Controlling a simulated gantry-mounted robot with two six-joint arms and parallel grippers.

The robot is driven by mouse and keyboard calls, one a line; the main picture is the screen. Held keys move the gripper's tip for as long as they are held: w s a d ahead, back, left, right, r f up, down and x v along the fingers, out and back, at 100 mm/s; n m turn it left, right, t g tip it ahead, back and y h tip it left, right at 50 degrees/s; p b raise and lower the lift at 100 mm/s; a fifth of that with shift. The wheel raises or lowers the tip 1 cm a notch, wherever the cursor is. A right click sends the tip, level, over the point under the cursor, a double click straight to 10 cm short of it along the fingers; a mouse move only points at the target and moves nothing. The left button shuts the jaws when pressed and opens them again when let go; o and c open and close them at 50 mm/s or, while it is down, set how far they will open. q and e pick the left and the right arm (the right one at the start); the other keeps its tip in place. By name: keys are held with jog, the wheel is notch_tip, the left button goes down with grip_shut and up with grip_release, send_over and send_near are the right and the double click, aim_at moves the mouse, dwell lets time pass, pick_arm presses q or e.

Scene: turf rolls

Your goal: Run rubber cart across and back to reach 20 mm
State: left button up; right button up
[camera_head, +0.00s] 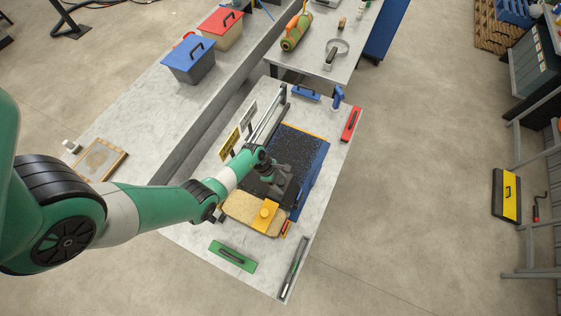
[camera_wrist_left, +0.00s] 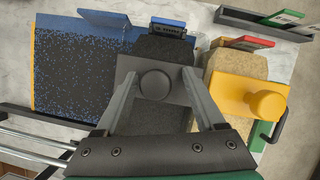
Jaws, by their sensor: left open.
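The dark rubber cart, with a grey bracket and round dark knob (camera_wrist_left: 155,84), stands at the near end of a blue bed with black rubber granules (camera_wrist_left: 75,75). The bed also shows in the head view (camera_head: 296,150). My left gripper (camera_head: 277,187) is over the cart, with its arm hiding much of it. In the left wrist view the two fingers (camera_wrist_left: 163,100) are apart, one each side of the knob; I cannot tell whether they touch it. A blue tag with a small dark display (camera_wrist_left: 168,27) is at the cart's far edge. My right gripper is not in view.
A sandy cart with a yellow bracket and knob (camera_wrist_left: 267,103) stands close beside the rubber cart. Metal rails (camera_head: 268,122) run along the bed's left side. A green float (camera_head: 233,256), a red float (camera_head: 351,124) and a dark tray (camera_head: 293,268) lie on the table.

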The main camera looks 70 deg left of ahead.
pick_arm(q)
jog(key=p+v, duration=0.4)
jog(key=v, duration=0.7)
jog(key=shift+r, duration=0.3)
jog(key=shift+s, duration=0.1)
